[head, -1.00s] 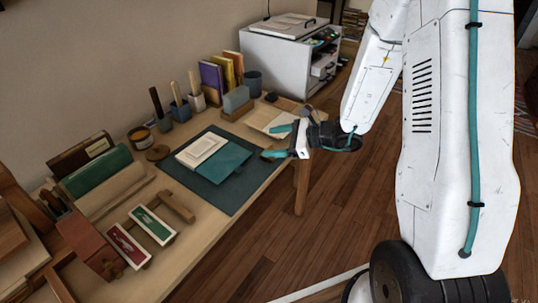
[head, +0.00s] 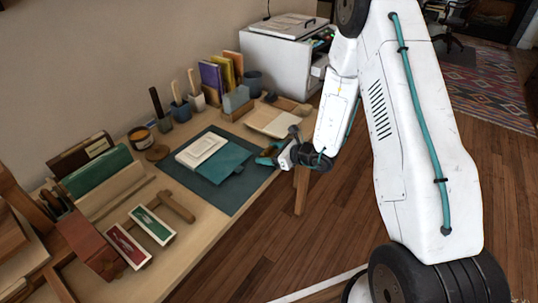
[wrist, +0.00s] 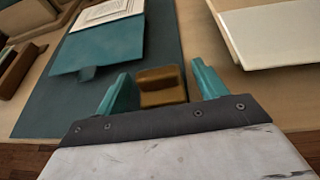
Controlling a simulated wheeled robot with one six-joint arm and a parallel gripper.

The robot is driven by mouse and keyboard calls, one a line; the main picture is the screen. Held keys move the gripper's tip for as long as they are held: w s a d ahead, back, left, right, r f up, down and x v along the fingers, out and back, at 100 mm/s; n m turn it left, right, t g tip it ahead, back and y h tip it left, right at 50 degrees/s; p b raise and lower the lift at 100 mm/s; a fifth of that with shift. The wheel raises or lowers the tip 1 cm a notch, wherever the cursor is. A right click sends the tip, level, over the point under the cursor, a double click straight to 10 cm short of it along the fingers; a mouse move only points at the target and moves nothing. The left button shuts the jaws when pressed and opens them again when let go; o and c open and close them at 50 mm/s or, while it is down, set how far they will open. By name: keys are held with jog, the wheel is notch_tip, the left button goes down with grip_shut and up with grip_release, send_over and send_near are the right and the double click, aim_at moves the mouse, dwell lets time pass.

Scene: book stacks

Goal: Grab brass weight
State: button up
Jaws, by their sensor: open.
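The brass weight (wrist: 161,86) is a small golden-brown block with a raised back part. In the wrist view it lies near the edge of the dark teal mat (wrist: 160,45), in the gap between my two teal fingers. My gripper (wrist: 163,80) is open, with a finger on each side of the weight and visible space at both sides. In the head view my gripper (head: 269,154) is low over the mat's right edge. The weight cannot be made out there; the gripper appears to hide it.
A teal folder (head: 219,164) with a pale booklet (head: 202,150) lies on the mat. An open book (head: 275,121) lies behind the gripper. Cups, upright books and a grey printer (head: 278,62) stand farther back. Red and green boxes (head: 128,246) are at the front left.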

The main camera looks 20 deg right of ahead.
jog(key=shift+w+a, duration=0.1)
jog(key=c, duration=1.4)
